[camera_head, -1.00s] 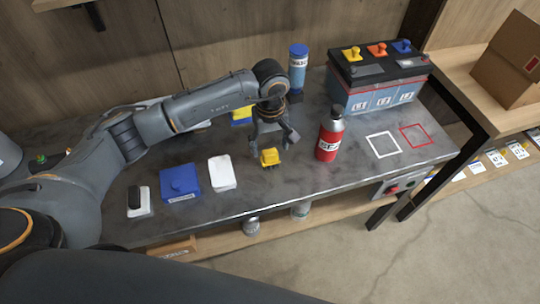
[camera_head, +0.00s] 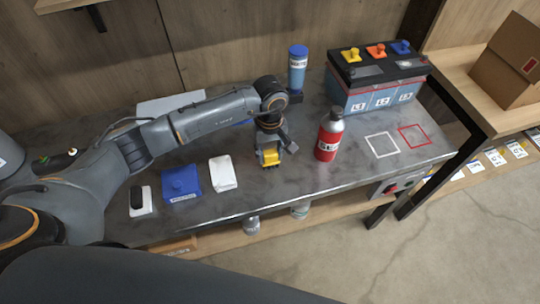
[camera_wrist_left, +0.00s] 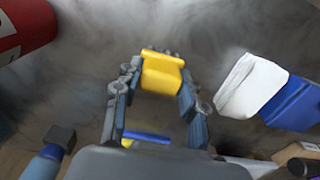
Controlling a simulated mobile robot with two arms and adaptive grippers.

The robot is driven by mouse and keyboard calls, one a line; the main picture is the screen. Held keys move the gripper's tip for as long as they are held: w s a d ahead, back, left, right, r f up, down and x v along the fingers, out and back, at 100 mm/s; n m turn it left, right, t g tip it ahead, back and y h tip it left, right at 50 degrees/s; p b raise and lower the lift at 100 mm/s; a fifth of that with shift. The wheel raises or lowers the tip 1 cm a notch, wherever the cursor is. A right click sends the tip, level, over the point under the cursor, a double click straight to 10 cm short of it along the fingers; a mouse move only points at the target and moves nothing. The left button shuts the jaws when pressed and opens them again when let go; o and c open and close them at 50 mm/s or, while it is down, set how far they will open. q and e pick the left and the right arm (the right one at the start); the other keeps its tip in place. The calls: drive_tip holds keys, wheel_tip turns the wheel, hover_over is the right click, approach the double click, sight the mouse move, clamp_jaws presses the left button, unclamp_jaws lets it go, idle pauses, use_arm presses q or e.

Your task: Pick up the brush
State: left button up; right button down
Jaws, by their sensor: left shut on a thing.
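A small yellow block (camera_head: 270,158), which I take to be the brush, stands on the grey bench top near the middle. My left gripper (camera_head: 269,148) points down over it from above, with the fingers on both sides. In the left wrist view the yellow block (camera_wrist_left: 162,72) sits between the fingertips (camera_wrist_left: 158,80), and the gripper is shut on it. Its underside is hidden, so I cannot tell whether it touches the bench. My right gripper is not in view.
A red bottle (camera_head: 329,138) stands close to the right of the gripper. A blue bottle (camera_head: 298,70) and a battery (camera_head: 375,95) are behind. White (camera_head: 222,173), blue (camera_head: 180,182) and black-and-white (camera_head: 141,203) items lie left. Bare bench with painted squares (camera_head: 382,145) lies right.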

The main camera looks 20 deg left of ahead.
use_arm(q)
drive_tip(key=shift+r, duration=0.25)
wheel_tip(320, 180, up, 2)
drive_tip(key=shift+b, duration=0.3)
drive_tip(key=s+d+r+b, duration=0.4)
drive_tip(key=s+d+r, duration=0.4)
drive_tip(key=s+r, duration=0.2)
drive_tip(key=shift+s+r, duration=0.25)
drive_tip(key=shift+s, duration=0.5)
drive_tip(key=o, duration=0.6)
drive_tip(key=shift+c, duration=0.2)
drive_tip(key=shift+d, duration=0.1)
drive_tip(key=c, duration=0.4)
drive_tip(key=shift+w, duration=0.15)
drive_tip(key=shift+c, duration=0.2)
